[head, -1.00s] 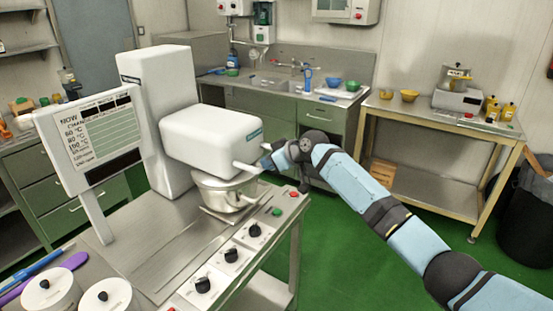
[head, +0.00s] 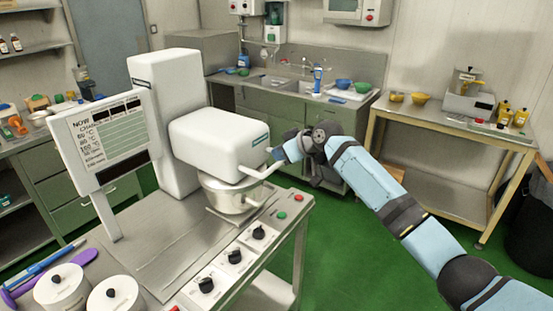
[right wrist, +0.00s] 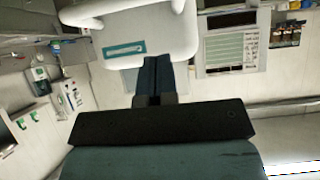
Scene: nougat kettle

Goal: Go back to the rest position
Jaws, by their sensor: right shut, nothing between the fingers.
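My right gripper (head: 275,155) is shut and empty. In the head view it is beside the right end of the white mixer head (head: 220,143), close to the white lever (head: 262,172); I cannot tell whether it touches. In the right wrist view the shut fingers (right wrist: 156,75) point toward the mixer head (right wrist: 140,40), which fills the upper middle. The steel kettle bowl (head: 232,193) sits under the mixer head. My left gripper is not in view.
The steel bench (head: 160,245) carries a display panel (head: 98,140), black knobs (head: 233,257) and two lidded white pots (head: 62,287). A sink counter (head: 300,90) and a side table (head: 440,112) stand behind. The green floor (head: 340,255) right of the bench is clear.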

